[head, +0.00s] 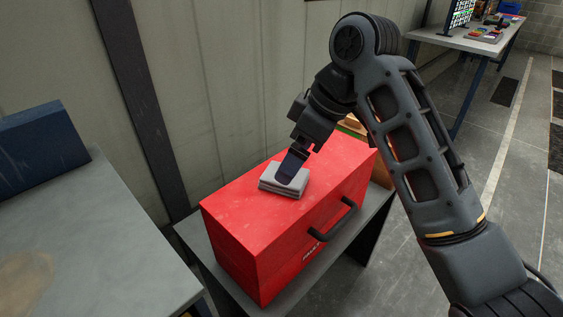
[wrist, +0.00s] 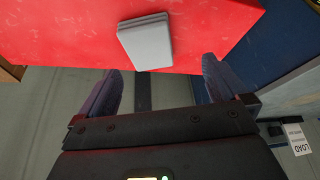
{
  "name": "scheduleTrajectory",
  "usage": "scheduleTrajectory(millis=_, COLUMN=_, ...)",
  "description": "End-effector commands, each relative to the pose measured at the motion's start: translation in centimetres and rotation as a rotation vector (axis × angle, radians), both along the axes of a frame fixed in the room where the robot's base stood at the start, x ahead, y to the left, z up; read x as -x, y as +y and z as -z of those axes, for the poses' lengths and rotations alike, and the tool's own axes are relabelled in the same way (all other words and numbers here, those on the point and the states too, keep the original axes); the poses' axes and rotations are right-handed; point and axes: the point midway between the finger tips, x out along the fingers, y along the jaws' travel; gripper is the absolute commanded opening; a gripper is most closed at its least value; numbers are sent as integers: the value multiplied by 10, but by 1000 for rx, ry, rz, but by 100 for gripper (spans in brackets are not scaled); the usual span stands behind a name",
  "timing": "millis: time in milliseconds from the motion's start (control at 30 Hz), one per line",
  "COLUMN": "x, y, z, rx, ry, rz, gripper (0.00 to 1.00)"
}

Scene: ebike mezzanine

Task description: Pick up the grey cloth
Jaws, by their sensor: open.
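The grey cloth (head: 270,181) is a small folded stack lying on top of the red toolbox (head: 235,205). In the wrist view the cloth (wrist: 147,42) shows just beyond my fingertips, between their lines and nearer the left one. My gripper (head: 290,170) is open and empty, and reaches down over the cloth from above in the head view. In the wrist view both fingers of my gripper (wrist: 161,66) are apart with nothing between them. One finger hides part of the cloth in the head view. I cannot tell whether a fingertip touches it.
The toolbox has a black handle (head: 332,222) on its front and stands on a grey bench (head: 372,215). A grey table (head: 85,235) with a dark blue box (head: 40,145) is at left. A wall stands close behind. Another table (head: 455,40) is at far right.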

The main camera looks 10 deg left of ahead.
Motion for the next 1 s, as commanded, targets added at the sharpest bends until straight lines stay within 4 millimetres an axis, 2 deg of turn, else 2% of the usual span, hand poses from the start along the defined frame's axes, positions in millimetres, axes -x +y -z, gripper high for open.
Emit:
scheduleTrajectory(millis=167, x=-1, y=1, z=3, rx=13, ry=4, rz=-9, gripper=100)
scheduleTrajectory(millis=467, x=-8, y=14, z=30, rx=12, ry=5, rz=-8, gripper=100)
scheduleTrajectory(millis=733, x=-17, y=28, z=62, rx=12, ry=4, rz=-8, gripper=100)
scheduleTrajectory(millis=1000, x=-17, y=30, z=67, rx=11, ry=2, rz=-8, gripper=100)
